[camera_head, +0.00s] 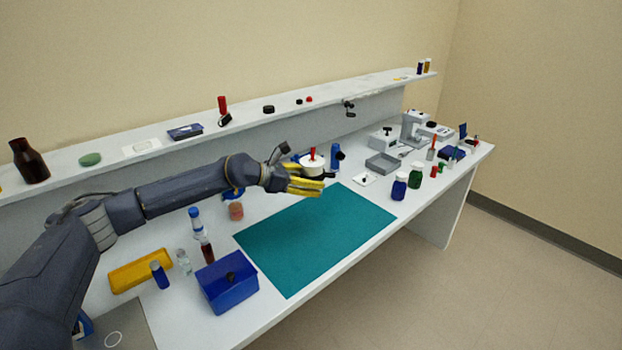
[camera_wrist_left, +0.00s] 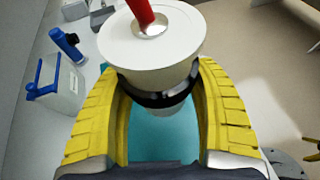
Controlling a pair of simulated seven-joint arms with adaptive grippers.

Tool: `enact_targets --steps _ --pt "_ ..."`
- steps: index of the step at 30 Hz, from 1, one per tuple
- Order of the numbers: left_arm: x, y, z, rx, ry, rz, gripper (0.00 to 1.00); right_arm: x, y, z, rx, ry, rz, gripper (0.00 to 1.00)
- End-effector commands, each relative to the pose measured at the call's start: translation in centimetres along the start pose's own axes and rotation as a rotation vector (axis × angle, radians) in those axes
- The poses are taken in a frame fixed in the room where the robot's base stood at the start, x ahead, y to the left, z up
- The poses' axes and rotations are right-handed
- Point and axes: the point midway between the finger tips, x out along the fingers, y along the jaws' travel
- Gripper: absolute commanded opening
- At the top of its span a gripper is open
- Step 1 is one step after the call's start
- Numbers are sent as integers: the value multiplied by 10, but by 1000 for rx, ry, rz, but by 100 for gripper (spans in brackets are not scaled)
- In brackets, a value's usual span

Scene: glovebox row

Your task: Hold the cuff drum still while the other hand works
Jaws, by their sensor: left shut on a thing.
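The cuff drum (camera_head: 312,166) is a white round body with a wide flat top and a black band lower down. It also fills the upper middle of the left wrist view (camera_wrist_left: 150,55). A red piece (camera_wrist_left: 142,12) stands in the hole in its top. My left gripper (camera_head: 306,187) has its yellow fingers shut around the drum, one on each side at the black band, and holds it above the far part of the teal mat (camera_head: 310,240). A yellow and dark part at the right edge of the wrist view looks like my right gripper (camera_wrist_left: 312,150), mostly cut off.
A blue box (camera_head: 228,287), a yellow block (camera_head: 140,270) and several bottles stand left of the mat. A grey tray (camera_head: 382,163) and blue and green jars (camera_head: 415,174) stand to the right. A shelf (camera_head: 290,107) runs behind. Most of the mat is clear.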

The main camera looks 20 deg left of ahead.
Motion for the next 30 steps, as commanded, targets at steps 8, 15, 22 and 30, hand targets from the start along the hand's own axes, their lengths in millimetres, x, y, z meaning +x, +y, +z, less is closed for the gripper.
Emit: enact_targets --steps 8,15,22,30 --pt "5 0 -11 -2 0 -1 28 0 0 0 0 0 0 89" --pt "9 -1 -20 -3 0 -1 28 0 -3 -1 1 1 -3 89" --pt "13 0 -29 -1 -1 0 28 0 -5 -1 2 1 -5 89" --pt "17 0 -39 -1 0 0 28 0 -5 -1 2 1 -5 89"
